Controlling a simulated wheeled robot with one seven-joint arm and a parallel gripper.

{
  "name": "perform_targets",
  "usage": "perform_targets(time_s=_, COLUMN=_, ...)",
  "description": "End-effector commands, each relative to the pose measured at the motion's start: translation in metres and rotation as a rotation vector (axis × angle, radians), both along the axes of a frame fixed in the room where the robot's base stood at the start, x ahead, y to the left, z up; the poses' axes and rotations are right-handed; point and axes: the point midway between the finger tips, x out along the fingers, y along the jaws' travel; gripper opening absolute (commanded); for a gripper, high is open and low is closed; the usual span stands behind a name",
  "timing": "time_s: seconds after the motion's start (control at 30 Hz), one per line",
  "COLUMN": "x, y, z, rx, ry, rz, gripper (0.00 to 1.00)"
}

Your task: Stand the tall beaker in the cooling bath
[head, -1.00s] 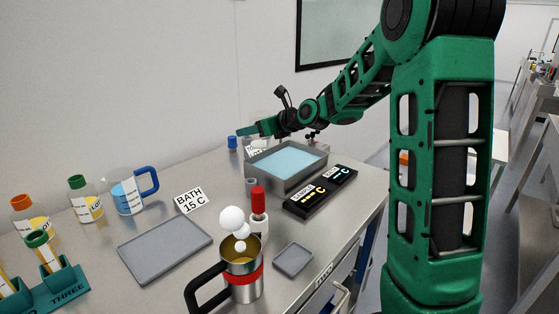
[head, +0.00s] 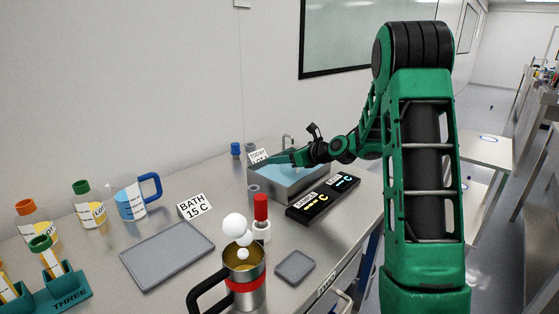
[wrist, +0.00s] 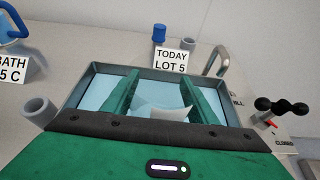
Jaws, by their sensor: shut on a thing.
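My gripper (head: 272,161) is over the cooling bath (head: 285,190), a grey rectangular basin of pale blue water at the back of the bench. In the wrist view, the two green fingers of my gripper (wrist: 160,80) reach over the bath (wrist: 72,92), apart from each other. Between them is a pale, whitish thing (wrist: 170,114), seemingly part of the clear tall beaker, held in the grip. Its outline is faint against the water. Its lower end is hidden, so I cannot tell whether it touches the bath floor or how upright it stands.
A "TODAY LOT 5" card (wrist: 171,60) and a tap (wrist: 218,60) stand behind the bath. A grey cup (wrist: 40,110) is left of it, and a black display box (head: 322,198) in front. A steel mug (head: 246,290) and red-topped bottle (head: 261,212) stand nearer.

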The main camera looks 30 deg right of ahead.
Motion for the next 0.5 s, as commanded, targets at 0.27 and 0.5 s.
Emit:
perform_targets(time_s=0.27, x=0.0001, y=0.0005, z=-0.0019, rx=0.000, ry=-0.002, rz=0.000, gripper=0.30)
perform_targets(time_s=0.5, x=0.0003, y=0.0010, z=-0.0082, rx=0.001, ry=-0.001, rz=0.001, gripper=0.30)
